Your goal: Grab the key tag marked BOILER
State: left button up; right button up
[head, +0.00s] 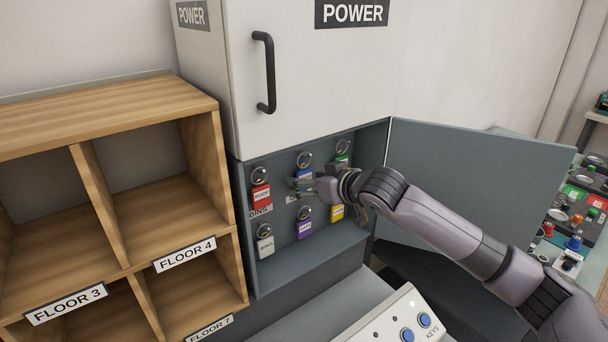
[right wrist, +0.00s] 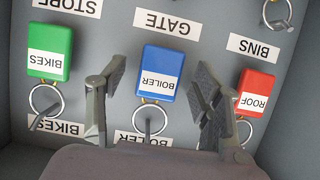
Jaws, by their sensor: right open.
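The blue key tag marked BOILER (right wrist: 157,75) hangs by a ring from a hook on the key cabinet's back panel. In the right wrist view its lettering appears upside down. In the head view the blue tag (head: 305,173) is partly hidden by my right gripper (head: 301,189). My right gripper (right wrist: 161,78) is open, with one finger on each side of the blue tag and visible gaps between them. It holds nothing. My left gripper is in neither view.
A green BIKES tag (right wrist: 50,51) and a red ROOF tag (right wrist: 256,92) hang just outside the fingers. White (head: 265,245), purple (head: 304,229) and yellow (head: 337,212) tags hang below. The open cabinet door (head: 480,185) stands right, behind my arm; wooden pigeonholes (head: 165,110) stand left.

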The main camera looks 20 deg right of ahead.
jog(key=shift+w+a+f, duration=0.15)
jog(key=shift+w+f, duration=0.05)
jog(key=shift+w, duration=0.2)
jog(key=shift+s, duration=0.1)
jog(key=c, duration=1)
jog(key=shift+c, duration=0.2)
